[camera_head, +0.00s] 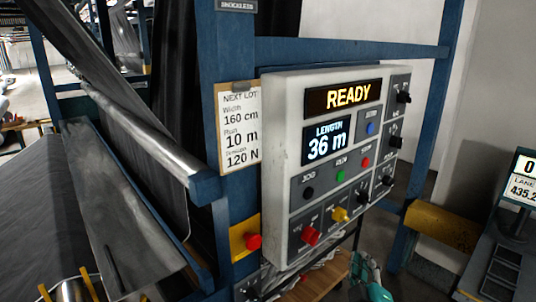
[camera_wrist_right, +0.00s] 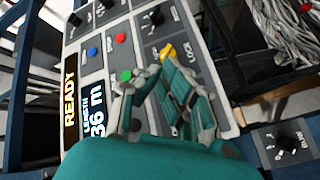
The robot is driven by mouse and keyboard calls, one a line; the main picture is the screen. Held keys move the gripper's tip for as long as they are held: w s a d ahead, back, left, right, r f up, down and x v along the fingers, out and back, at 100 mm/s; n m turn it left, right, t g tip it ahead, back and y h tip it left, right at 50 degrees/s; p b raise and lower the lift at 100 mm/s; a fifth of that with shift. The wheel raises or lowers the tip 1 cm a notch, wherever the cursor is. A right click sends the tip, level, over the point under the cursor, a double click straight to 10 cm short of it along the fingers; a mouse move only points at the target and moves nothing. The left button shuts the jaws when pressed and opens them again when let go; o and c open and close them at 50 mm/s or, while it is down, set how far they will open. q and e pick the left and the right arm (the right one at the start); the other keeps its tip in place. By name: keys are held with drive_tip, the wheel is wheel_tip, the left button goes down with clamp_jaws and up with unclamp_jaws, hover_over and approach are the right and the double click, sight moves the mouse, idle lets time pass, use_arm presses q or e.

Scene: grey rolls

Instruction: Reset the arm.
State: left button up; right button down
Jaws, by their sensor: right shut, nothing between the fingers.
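My right gripper (camera_head: 358,264), teal and grey, shows at the bottom of the head view, below and to the right of the control panel (camera_head: 281,170). In the right wrist view its fingers (camera_wrist_right: 158,72) are closed with nothing held, in front of the panel (camera_wrist_right: 75,25). I cannot tell the exact gap to the panel, but no contact is visible in the head view. The panel reads READY (camera_head: 348,95) and LENGTH 36 m (camera_head: 326,141). My left gripper is not in view.
A blue frame post (camera_head: 216,60) stands left of the panel, with a lot card (camera_head: 240,128) and a red button (camera_head: 253,242) on a yellow plate. Grey sheeting (camera_head: 35,200) lies left. A yellow block (camera_head: 442,226) and a second console (camera_head: 510,250) stand right.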

drive_tip(key=s+f+m+g+y, duration=0.1)
drive_tip(key=s+f+m+g, duration=0.45)
drive_tip(key=s+f, duration=0.8)
drive_tip(key=s+a+f+g+y, duration=0.1)
drive_tip(key=s+f+g+y, duration=0.1)
drive_tip(key=s+f+g, duration=0.35)
drive_tip(key=s+a+f+g+y, duration=0.1)
drive_tip(key=s+a+f+g, duration=0.15)
drive_tip(key=s, duration=0.65)
wheel_tip(320, 180, down, 33)
drive_tip(key=s+d+g+b, duration=0.1)
drive_tip(key=s+g+b, duration=0.1)
drive_tip(key=s+b, duration=0.15)
drive_tip(key=s+d+f+g+b, duration=0.1)
drive_tip(key=s+d+f+b, duration=0.1)
drive_tip(key=s+f, duration=1.2)
wheel_tip(320, 180, down, 2)
drive_tip(key=shift+s+d, duration=0.4)
